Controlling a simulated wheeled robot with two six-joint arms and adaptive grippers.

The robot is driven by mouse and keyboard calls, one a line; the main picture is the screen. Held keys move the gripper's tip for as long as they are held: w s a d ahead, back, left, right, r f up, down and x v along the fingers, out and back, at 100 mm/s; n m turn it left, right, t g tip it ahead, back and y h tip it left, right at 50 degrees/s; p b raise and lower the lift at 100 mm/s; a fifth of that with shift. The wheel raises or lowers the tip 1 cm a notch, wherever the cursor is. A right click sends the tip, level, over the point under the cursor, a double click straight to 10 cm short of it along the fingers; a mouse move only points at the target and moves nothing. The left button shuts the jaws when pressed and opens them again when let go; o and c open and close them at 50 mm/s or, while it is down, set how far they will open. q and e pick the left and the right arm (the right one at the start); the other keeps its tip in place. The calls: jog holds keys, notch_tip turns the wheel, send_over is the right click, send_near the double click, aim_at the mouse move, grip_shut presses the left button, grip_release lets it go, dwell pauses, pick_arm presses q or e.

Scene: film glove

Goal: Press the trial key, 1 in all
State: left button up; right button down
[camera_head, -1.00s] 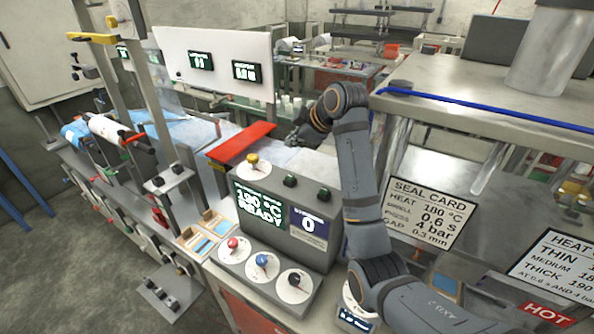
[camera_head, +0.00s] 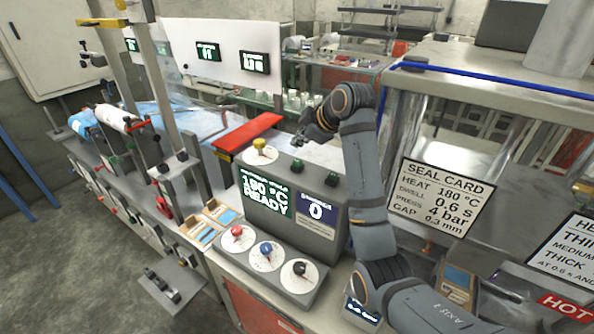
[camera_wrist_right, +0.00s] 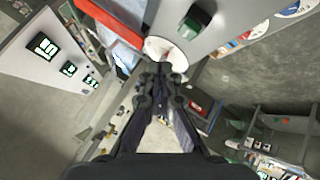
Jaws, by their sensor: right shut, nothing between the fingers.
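The grey control box (camera_head: 290,210) stands on the bench. Its lit screen (camera_head: 264,194) shows a temperature and READY, and a counter label (camera_head: 315,212) shows 0. On its top are a yellow knob (camera_head: 260,144) on a white disc and two dark green keys, one nearer the knob (camera_head: 297,166) and one further right (camera_head: 331,179). I cannot read which is the trial key. My right gripper (camera_head: 301,143) is shut and empty, above and behind the box top. In the right wrist view its fingertips (camera_wrist_right: 160,70) overlap a white disc (camera_wrist_right: 166,53), with a green key (camera_wrist_right: 196,20) beyond.
Red, blue and black knobs (camera_head: 267,250) sit on white dials at the box's front. A red bar (camera_head: 247,132) lies behind the box. A seal card (camera_head: 440,195) stands to the right of my right arm. Film rolls (camera_head: 110,117) lie at the left.

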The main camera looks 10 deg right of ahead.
aim_at(299, 163)
notch_tip(299, 163, down, 3)
jog(key=shift+w+f+b, duration=0.1)
jog(key=shift+f+b, duration=0.05)
jog(key=shift+b, duration=0.15)
pick_arm(q)
jog(key=shift+d+f, duration=0.1)
jog(key=shift+f, duration=0.7)
dwell(0.3)
pick_arm(e)
jog(key=shift+f, duration=0.4)
pick_arm(q)
jog(key=shift+f, duration=0.1)
pick_arm(e)
jog(key=shift+f, duration=0.5)
dwell(0.8)
pick_arm(q)
jog(key=shift+r+p, duration=1)
jog(key=shift+r, duration=0.05)
pick_arm(e)
jog(key=shift+r, duration=0.95)
